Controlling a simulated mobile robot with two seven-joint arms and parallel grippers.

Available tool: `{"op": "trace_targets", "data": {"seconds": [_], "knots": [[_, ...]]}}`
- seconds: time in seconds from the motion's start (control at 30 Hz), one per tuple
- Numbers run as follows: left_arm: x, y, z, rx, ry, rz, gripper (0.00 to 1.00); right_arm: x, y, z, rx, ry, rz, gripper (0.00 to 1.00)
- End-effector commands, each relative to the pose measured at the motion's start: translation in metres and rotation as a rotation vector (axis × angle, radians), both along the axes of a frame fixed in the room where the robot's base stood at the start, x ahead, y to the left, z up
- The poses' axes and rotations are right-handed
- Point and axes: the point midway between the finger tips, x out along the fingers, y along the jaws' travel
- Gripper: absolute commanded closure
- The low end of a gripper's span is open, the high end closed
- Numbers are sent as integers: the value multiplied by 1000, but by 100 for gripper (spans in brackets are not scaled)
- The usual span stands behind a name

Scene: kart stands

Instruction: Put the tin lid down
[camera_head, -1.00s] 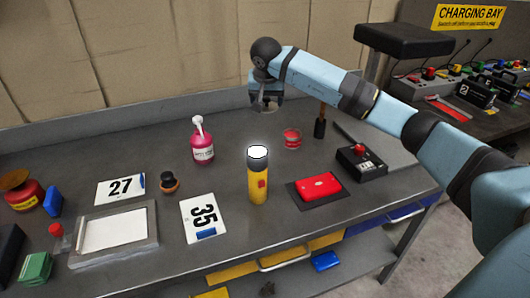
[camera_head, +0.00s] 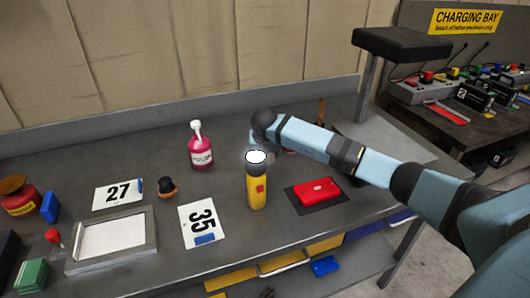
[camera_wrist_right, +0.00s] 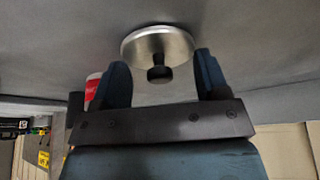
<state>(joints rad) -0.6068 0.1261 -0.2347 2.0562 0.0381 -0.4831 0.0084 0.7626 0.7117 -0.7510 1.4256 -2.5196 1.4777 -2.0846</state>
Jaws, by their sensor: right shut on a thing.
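My right arm reaches in from the right in the head view, with its wrist low over the table behind the yellow torch (camera_head: 257,188). In the right wrist view my right gripper (camera_wrist_right: 162,76) is shut on the tin lid (camera_wrist_right: 150,43), a round silvery disc with a black knob between the fingers. The lid is mostly hidden in the head view, and I cannot tell whether it touches the table. A red tin (camera_wrist_right: 92,90) shows beside the left finger in the wrist view; my arm mostly covers it in the head view. My left gripper is not in view.
A pink bottle (camera_head: 200,148) stands left of the wrist. A red case (camera_head: 317,190) on a dark mat lies at the right. Table between bottle and torch is clear.

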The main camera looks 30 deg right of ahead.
Motion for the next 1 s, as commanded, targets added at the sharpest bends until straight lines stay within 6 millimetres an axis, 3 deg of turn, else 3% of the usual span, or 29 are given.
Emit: {"op": "trace_targets", "data": {"seconds": [0.33, 0.37, 0.47, 0.77, 1.0], "knots": [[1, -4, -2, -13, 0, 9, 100, 0, 0, -4, 0, -2, -1, 54], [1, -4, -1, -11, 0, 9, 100, 0, 0, -4, 0, -2, -1, 30], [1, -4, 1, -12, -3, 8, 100, 0, 0, -3, 0, -2, -1, 7], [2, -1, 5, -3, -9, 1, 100, 0, 0, -1, 0, -2, -1, 6], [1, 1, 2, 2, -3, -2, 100, -8, 6, 29, -2, -4, 1, 6]]}}
